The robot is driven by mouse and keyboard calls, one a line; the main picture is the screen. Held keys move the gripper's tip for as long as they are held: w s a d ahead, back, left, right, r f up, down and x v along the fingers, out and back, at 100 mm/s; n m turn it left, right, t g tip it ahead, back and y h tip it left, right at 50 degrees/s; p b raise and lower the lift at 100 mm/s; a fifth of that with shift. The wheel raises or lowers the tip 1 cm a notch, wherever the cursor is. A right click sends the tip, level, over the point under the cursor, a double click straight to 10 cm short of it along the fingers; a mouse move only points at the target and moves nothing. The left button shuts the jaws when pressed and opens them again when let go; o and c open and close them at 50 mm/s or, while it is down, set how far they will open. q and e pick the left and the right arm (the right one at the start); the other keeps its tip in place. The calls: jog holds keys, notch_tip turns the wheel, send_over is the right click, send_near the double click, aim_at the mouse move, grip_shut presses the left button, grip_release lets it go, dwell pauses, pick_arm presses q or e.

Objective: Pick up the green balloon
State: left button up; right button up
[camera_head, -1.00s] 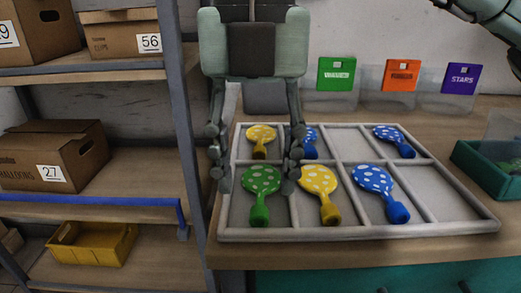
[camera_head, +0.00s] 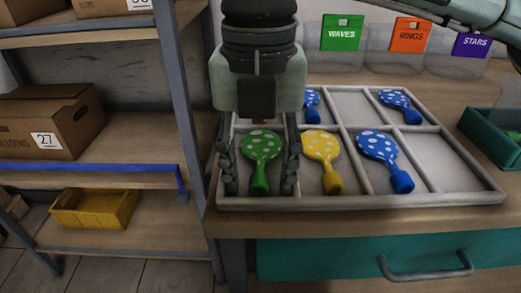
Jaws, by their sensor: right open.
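The green balloon (camera_head: 261,147) with pale dots lies in the front-left compartment of the grey divided tray (camera_head: 350,201), its neck toward the front edge. My right gripper (camera_head: 259,180) comes down from above and is open, with one finger on each side of the green balloon. Its fingers look close to the balloon's sides; I cannot tell whether they touch. My left gripper is not in view.
A yellow dotted balloon (camera_head: 321,146) and a blue one (camera_head: 377,147) lie to the right in the front row. Two blue balloons show behind. A green bin (camera_head: 484,135) stands at right; shelves with boxes (camera_head: 45,122) stand at left.

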jog(key=shift+c, duration=0.3)
jog(key=c, duration=0.8)
jog(key=shift+r, duration=0.1)
